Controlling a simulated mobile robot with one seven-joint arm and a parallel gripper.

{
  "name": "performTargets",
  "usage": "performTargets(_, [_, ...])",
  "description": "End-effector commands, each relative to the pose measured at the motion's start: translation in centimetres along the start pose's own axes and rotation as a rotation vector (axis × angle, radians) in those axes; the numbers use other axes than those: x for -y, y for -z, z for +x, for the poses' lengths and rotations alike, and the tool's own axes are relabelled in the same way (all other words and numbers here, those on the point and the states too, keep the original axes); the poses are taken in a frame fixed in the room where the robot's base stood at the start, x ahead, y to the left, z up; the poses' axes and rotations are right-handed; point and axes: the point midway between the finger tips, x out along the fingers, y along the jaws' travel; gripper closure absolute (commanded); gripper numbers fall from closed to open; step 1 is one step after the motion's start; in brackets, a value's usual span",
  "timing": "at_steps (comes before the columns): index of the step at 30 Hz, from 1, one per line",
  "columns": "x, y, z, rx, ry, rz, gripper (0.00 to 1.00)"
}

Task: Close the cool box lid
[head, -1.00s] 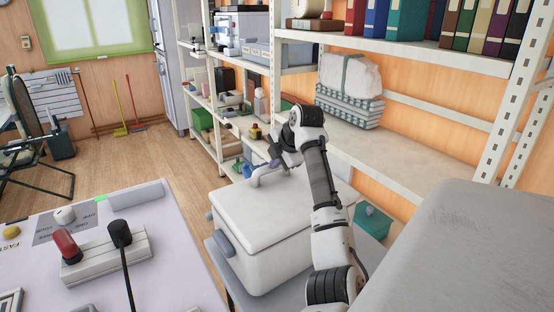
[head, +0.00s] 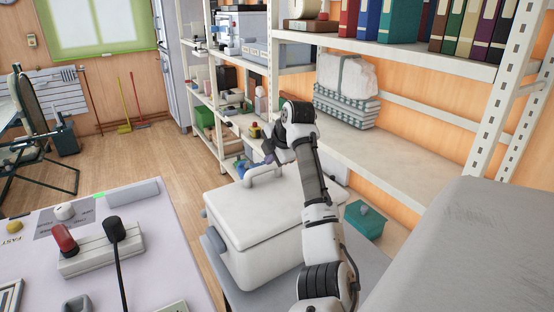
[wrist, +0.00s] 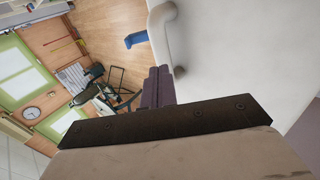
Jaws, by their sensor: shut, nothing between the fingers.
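The white cool box (head: 262,268) stands on a grey surface in the lower middle of the head view. Its pale lid (head: 260,212) lies flat over the box, with a seam along the near side; I cannot tell whether a small gap remains. A white lid handle (head: 265,173) is at the far edge, and it also shows in the wrist view (wrist: 168,40). My gripper (head: 270,158) is just above and beside this handle. Its fingers (wrist: 157,85) are shut and empty next to the lid in the wrist view; contact is unclear.
A white control panel with a red knob (head: 64,238) is at the left. Metal shelving (head: 385,155) stands behind the box, with a teal box (head: 365,220) below it. A grey block (head: 470,250) fills the lower right. Open wooden floor (head: 150,165) lies beyond the panel.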

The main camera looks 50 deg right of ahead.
Motion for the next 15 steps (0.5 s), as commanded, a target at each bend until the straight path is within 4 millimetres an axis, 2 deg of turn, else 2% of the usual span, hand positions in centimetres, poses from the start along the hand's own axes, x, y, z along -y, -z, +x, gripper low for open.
performTargets(3, [-0.8, 0.7, -0.8, 0.000, -0.002, -0.002, 1.00])
performTargets(9, [-0.8, 0.6, -5.6, 0.001, -0.003, -0.002, 1.00])
performTargets(15, [-1.0, 0.6, -8.9, 0.000, -0.001, 0.000, 1.00])
